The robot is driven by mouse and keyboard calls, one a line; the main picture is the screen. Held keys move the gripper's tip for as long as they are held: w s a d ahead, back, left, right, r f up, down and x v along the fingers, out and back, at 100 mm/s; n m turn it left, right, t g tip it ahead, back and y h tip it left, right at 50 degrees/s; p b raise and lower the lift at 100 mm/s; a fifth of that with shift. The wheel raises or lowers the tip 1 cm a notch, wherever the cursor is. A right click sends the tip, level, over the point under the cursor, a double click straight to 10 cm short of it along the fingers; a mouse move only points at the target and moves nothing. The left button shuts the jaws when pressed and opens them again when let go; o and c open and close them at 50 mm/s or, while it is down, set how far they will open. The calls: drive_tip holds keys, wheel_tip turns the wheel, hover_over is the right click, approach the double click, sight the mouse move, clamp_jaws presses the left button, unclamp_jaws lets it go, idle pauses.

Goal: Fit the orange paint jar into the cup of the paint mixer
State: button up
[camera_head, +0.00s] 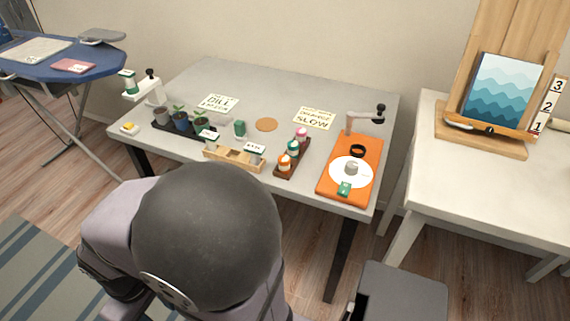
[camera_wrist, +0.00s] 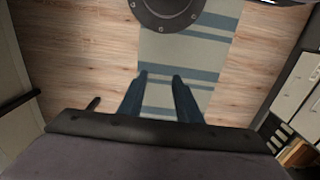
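The orange paint jar (camera_head: 284,162) stands at the near end of a dark red rack (camera_head: 296,160), in front of a green jar (camera_head: 293,146) and a pink jar (camera_head: 302,134). At the table's right, an orange board (camera_head: 330,180) carries a white disc (camera_head: 340,165) with a grey hub, a black ring (camera_head: 358,150) and an arm with a black knob; it looks like the mixer, but I cannot tell which part is the cup. My gripper (camera_wrist: 160,77) is open and empty above the floor, away from the table; the head view does not show its fingers.
A wooden box (camera_head: 232,160), potted plants (camera_head: 180,122), a small green block (camera_head: 239,128), a round tan coaster (camera_head: 266,125) and a white stand (camera_head: 155,91) share the grey table (camera_head: 285,85). Two paper signs lie toward its back. An easel (camera_head: 480,140) stands on the right table.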

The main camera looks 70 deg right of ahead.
drive_tip(key=o, duration=0.5)
drive_tip(key=shift+c, duration=0.2)
